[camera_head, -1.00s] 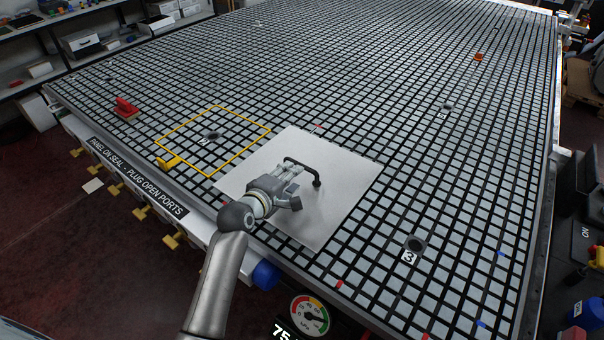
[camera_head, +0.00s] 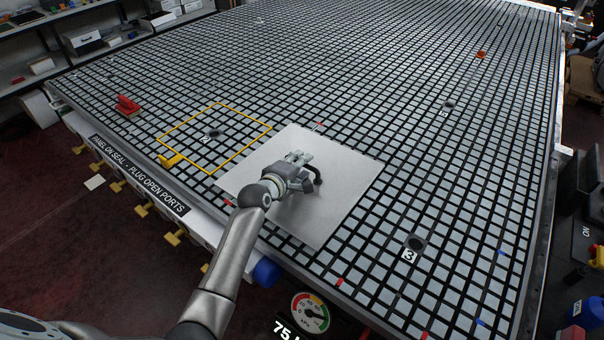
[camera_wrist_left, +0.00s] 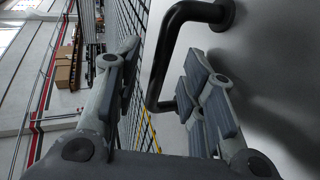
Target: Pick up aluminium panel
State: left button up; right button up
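The aluminium panel (camera_head: 345,195) lies flat on the grid table, a pale square sheet with a black bar handle (camera_head: 319,177) near its middle. My left gripper (camera_head: 303,168) is over the panel at the handle and hides much of it. In the left wrist view, the handle (camera_wrist_left: 161,62) shows between the two open fingers (camera_wrist_left: 160,85), with a visible gap to the left finger. The right finger overlaps the handle's lower bend, and contact there cannot be told. The panel (camera_wrist_left: 275,50) fills the right side of that view. My right gripper is not in view.
A yellow square outline (camera_head: 245,115) lies on the table (camera_head: 400,100) left of the panel. A red-handled item (camera_head: 127,105) and a yellow piece (camera_head: 170,160) are near the left edge. A port marked 3 (camera_head: 414,243) is to the right. A pressure gauge (camera_head: 310,312) is at the front.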

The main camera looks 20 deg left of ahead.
pick_arm(q)
grip_shut()
jog(key=shift+r, duration=0.15)
dwell(0.4)
jog(key=shift+w+r, duration=0.1)
jog(key=shift+r, duration=0.05)
